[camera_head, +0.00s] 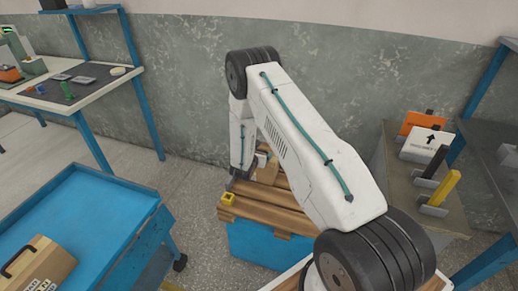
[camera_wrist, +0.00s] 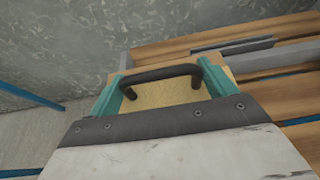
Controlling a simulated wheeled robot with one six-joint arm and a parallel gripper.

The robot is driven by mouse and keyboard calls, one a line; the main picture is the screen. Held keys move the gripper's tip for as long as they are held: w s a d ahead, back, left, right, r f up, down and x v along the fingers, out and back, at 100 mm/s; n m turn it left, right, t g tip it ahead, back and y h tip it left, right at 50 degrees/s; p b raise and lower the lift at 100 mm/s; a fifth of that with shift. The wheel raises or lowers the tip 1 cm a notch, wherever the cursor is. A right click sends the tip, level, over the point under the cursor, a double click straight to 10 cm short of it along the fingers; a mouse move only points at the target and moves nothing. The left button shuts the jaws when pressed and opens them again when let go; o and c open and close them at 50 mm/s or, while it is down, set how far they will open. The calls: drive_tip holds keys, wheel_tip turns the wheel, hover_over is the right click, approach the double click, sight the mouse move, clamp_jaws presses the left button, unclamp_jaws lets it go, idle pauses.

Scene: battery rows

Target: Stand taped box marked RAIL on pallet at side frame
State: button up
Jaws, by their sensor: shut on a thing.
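My gripper (camera_wrist: 163,88) is shut on a tan box (camera_wrist: 172,95) with a black handle (camera_wrist: 155,76); its teal fingers are on either side of the box top. Any marking or tape on this box is hidden. The wooden pallet (camera_wrist: 295,93) shows its slats to the right in the wrist view, with grey bars lying across them. In the head view the pallet (camera_head: 262,213) is on a blue base, and my arm covers much of it. I cannot tell whether the held box touches the pallet.
A blue cart (camera_head: 95,205) at the left carries another brown box (camera_head: 40,262) with a black handle. A yellow block (camera_head: 228,198) is at the pallet's near left corner. A grey bench (camera_head: 400,180) with signs and upright bars stands right. A wall (camera_head: 190,70) is behind.

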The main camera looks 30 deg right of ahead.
drive_tip(key=shift+w+f, duration=0.1)
drive_tip(key=shift+f, duration=0.1)
drive_tip(key=o, duration=1.9)
drive_tip(key=shift+o, duration=0.2)
